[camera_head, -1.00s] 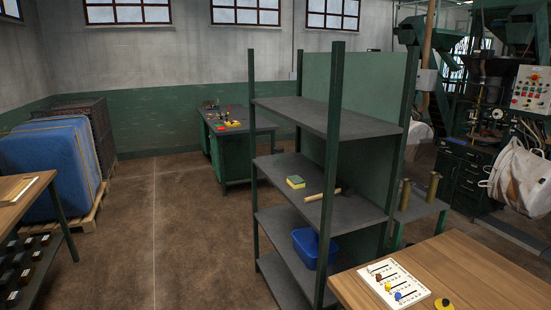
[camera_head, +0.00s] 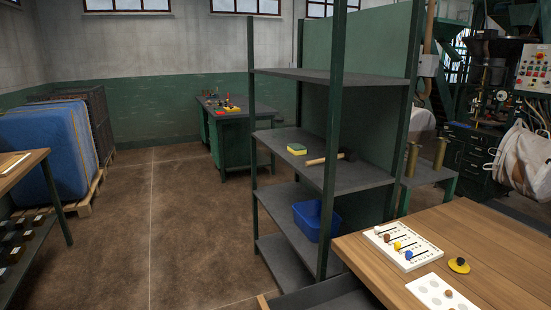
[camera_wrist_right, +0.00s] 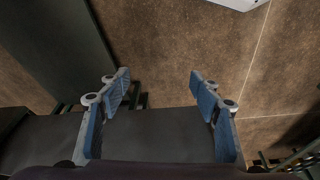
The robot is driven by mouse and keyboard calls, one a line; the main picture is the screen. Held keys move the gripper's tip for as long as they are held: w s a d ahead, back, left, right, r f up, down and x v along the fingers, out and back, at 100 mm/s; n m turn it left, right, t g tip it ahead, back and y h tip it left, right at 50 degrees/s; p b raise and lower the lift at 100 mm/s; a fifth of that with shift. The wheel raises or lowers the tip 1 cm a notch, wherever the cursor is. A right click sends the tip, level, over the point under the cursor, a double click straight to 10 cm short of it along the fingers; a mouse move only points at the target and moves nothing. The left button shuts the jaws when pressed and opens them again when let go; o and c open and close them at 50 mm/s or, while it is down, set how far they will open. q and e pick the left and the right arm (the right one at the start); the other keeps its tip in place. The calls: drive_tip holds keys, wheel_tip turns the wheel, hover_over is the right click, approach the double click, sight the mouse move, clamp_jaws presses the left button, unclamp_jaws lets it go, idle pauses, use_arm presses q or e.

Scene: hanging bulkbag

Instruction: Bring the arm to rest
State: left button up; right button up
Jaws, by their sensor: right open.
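My right gripper (camera_wrist_right: 160,92) shows in the right wrist view. Its two blue-padded fingers are wide apart with nothing between them. Below and beyond them are brown floor (camera_wrist_right: 185,60) and a dark grey flat surface (camera_wrist_right: 160,130). Neither of my grippers shows in the head view, and my left gripper is in no view.
A green-posted shelf (camera_head: 330,176) stands ahead, holding a sponge (camera_head: 297,149), a hammer (camera_head: 325,158) and a blue bin (camera_head: 316,220). A wooden table (camera_head: 480,240) with a white slotted board (camera_head: 403,247) is at lower right. Open floor (camera_head: 190,230) lies left of the shelf.

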use_arm(q)
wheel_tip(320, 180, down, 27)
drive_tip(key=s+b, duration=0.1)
drive_tip(key=b, duration=0.7)
use_arm(e)
wheel_tip(320, 180, down, 27)
drive_tip(key=s, duration=0.1)
use_arm(q)
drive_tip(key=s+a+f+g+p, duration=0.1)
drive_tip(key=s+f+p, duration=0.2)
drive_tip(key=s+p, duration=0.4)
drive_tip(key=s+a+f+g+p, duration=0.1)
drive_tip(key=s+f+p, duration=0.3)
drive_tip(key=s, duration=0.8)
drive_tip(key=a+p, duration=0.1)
drive_tip(key=p, duration=0.1)
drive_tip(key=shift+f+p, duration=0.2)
drive_tip(key=shift+p, duration=0.2)
use_arm(e)
drive_tip(key=s+d+f+g, duration=0.1)
drive_tip(key=s+f, duration=0.2)
drive_tip(key=s, duration=0.6)
drive_tip(key=s+d+f+g, duration=0.1)
drive_tip(key=s+f, duration=0.3)
drive_tip(key=s, duration=0.6)
drive_tip(key=shift+d+f, duration=0.2)
drive_tip(key=shift+d, duration=0.4)
